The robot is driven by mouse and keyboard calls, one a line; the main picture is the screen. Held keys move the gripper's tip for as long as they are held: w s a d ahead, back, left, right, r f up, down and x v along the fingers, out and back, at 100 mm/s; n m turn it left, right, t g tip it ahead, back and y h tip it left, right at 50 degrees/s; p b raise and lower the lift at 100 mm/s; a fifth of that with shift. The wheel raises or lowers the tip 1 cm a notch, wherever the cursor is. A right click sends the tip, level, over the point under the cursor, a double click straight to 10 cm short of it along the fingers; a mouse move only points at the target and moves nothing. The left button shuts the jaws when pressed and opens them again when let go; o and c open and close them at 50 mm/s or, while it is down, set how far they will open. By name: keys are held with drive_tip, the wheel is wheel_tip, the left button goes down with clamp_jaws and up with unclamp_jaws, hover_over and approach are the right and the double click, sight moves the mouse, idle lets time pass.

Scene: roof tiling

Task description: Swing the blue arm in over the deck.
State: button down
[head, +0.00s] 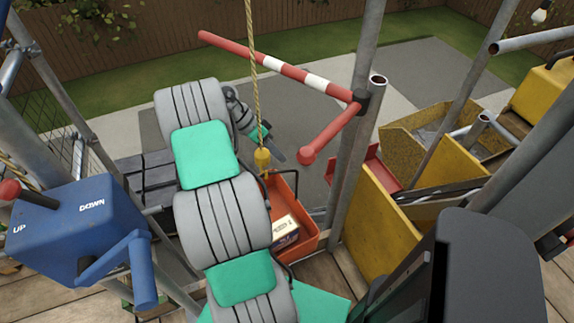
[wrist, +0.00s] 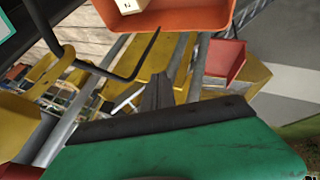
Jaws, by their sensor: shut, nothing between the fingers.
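A blue box (head: 75,230) marked UP and DOWN stands at the left in the head view, with a thick bent blue pipe arm (head: 128,262) at its front right. A rope (head: 254,90) comes down from above to a yellow hook block (head: 262,158), over an orange crate (head: 306,215) with a small labelled box (head: 285,232) in it. The crate also shows at the top of the wrist view (wrist: 185,18).
A red-and-white bar (head: 290,72) extends left from an upright pole near the crate. Yellow bins (head: 430,125) and grey scaffold poles (head: 358,120) stand to the right. Wooden deck boards (head: 345,270) show below. A red-knobbed lever (head: 12,190) is at the far left.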

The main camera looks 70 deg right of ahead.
drive_tip(key=s, duration=0.1)
drive_tip(key=s+a, duration=0.1)
drive_tip(key=s, duration=0.2)
drive_tip(key=shift+a+f, duration=0.2)
drive_tip(key=shift+a, duration=0.2)
